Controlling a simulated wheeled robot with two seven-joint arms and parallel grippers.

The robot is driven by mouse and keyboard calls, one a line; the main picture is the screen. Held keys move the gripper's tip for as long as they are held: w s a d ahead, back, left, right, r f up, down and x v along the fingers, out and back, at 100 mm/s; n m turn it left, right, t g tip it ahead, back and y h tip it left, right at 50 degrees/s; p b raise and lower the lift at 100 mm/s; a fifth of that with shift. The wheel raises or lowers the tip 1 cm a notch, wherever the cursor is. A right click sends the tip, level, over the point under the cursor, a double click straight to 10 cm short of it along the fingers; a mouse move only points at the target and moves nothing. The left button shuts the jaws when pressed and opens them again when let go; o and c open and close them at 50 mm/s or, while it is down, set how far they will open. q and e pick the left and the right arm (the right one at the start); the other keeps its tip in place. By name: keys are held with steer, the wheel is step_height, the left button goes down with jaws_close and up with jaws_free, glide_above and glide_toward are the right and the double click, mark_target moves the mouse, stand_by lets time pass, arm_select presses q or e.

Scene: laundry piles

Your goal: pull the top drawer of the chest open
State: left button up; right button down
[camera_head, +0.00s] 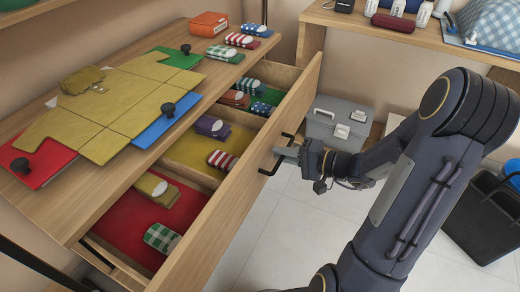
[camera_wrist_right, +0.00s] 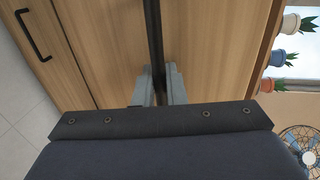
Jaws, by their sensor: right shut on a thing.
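The top drawer (camera_head: 225,190) of the wooden chest (camera_head: 75,205) stands well out from the chest, and its inside shows. It has red, yellow and green-lined compartments with rolled socks in them. My right gripper (camera_head: 288,154) is at the drawer front, shut on the black bar handle (camera_head: 267,172). In the right wrist view the gripper's grey fingers (camera_wrist_right: 162,85) close around the dark handle bar (camera_wrist_right: 153,35), against the wood front. The fingers partly hide the handle in the head view. My left gripper is in neither view.
On the chest top lie a folded yellow garment (camera_head: 128,103), coloured boards with black knobs, and more socks. A grey toolbox (camera_head: 337,125) stands on the floor beyond the drawer. A black bin (camera_head: 480,220) stands at right. Tiled floor (camera_head: 280,235) shows before the drawer.

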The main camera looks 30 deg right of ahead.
steer(key=shift+f+b+v, duration=0.15)
steer(key=shift+f+v, duration=0.05)
steer(key=shift+v, duration=0.75)
steer(key=shift+f+b+v, duration=0.15)
steer(key=shift+b+v, duration=0.05)
steer(key=shift+v, duration=0.75)
steer(key=shift+f+b+v, duration=0.15)
steer(key=shift+f+v, duration=0.05)
steer(key=shift+v, duration=0.8)
steer(key=c, duration=1.7)
jaws_free()
steer(key=p+v, duration=0.1)
steer(key=v, duration=0.7)
steer(key=shift+a, duration=0.1)
